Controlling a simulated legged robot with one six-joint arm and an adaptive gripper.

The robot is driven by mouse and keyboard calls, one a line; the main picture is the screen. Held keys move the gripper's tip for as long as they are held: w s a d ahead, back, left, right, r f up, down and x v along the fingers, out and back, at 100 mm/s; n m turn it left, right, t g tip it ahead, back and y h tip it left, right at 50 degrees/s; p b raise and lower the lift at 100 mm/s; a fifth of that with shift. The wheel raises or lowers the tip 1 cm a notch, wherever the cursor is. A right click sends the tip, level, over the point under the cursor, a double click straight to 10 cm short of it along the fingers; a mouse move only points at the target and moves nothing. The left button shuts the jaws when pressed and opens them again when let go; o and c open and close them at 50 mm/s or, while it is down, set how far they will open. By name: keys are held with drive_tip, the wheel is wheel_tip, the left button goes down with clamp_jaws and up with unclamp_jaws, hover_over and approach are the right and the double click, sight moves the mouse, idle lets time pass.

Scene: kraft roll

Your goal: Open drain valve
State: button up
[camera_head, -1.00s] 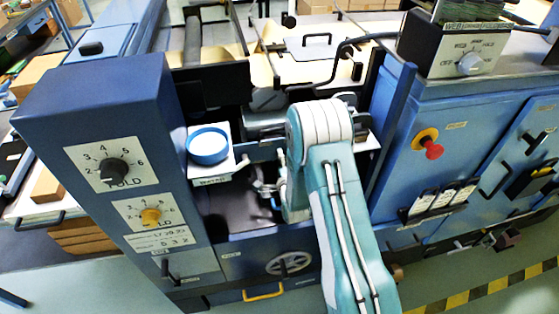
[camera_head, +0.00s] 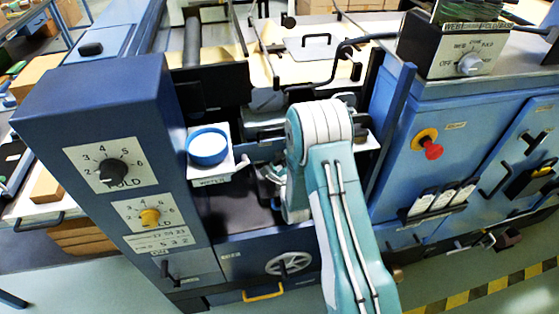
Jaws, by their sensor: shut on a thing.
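The water tray (camera_head: 222,168) holds a round blue-rimmed cup (camera_head: 208,146) with a pale inside, above a label that reads like "WATER". My gripper (camera_head: 268,174) is just right of this tray, in the dark bay of the blue machine. It is small in view and partly hidden behind my teal and white arm. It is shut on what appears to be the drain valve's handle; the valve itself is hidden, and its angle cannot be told.
A blue column with fold dials (camera_head: 112,170) stands left of the bay. A spoked handwheel (camera_head: 288,263) and yellow handle (camera_head: 263,291) are below. A red button (camera_head: 432,150) and a switch box (camera_head: 468,55) are right. Bare floor lies in front.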

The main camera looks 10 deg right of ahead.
drive_tip(key=shift+s+f+m, duration=0.15)
drive_tip(key=shift+f+m, duration=0.15)
drive_tip(key=shift+f, duration=0.05)
drive_tip(key=o, duration=1)
drive_tip(key=shift+c, duration=0.2)
drive_tip(key=shift+r, duration=0.1)
drive_tip(key=shift+r, duration=0.1)
drive_tip(key=s, duration=1.1)
drive_tip(key=shift+s, duration=0.4)
